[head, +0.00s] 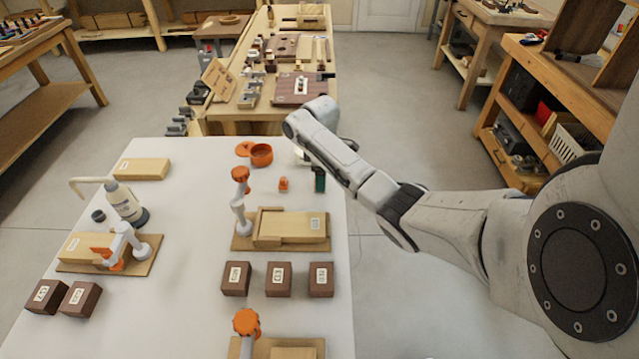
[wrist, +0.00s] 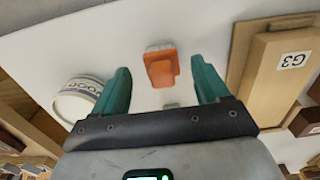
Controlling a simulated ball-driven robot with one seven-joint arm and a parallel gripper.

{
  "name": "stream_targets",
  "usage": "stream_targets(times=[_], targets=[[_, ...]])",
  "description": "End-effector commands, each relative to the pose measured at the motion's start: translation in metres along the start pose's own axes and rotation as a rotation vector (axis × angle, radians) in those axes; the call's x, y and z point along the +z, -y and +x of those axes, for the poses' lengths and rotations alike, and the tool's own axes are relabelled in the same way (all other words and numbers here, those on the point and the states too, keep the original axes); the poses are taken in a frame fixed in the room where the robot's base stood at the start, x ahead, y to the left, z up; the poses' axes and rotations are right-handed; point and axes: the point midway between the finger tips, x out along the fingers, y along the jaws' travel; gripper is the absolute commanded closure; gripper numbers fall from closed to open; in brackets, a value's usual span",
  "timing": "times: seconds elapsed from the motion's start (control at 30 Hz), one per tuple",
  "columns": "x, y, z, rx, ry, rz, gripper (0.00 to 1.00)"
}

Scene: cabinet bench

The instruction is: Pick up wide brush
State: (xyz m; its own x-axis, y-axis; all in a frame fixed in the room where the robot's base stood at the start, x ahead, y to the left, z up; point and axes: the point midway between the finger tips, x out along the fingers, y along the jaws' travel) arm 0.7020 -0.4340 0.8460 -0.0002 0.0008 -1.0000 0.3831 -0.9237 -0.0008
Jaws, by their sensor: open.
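A small orange thing with a pale edge, which looks like the wide brush (head: 283,184), lies on the white table near its right side. It also shows in the wrist view (wrist: 161,69), between and beyond the fingertips. My gripper (wrist: 160,78) is open, with one teal finger on each side of the orange thing and a gap to both. In the head view my gripper (head: 309,178) is just right of the orange thing, mostly hidden by my arm. I cannot tell the height of the fingers above the table.
A wooden box (wrist: 265,72) labelled G3 stands right of the fingers in the wrist view. A white labelled tin (wrist: 78,101) is close to the left finger. An orange bowl (head: 261,155) stands farther back. An orange-and-white small arm (head: 239,200) stands left of the brush.

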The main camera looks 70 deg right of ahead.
Motion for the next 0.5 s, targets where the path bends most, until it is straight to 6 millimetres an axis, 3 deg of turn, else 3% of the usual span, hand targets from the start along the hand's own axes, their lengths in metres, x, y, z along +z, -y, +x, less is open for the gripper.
stream_targets(times=[0.2, 0.5], targets=[[-0.002, 0.002, 0.026, 0.000, 0.002, 0.001, 0.26], [-0.002, 0.002, 0.030, 0.001, 0.000, 0.001, 0.27]])
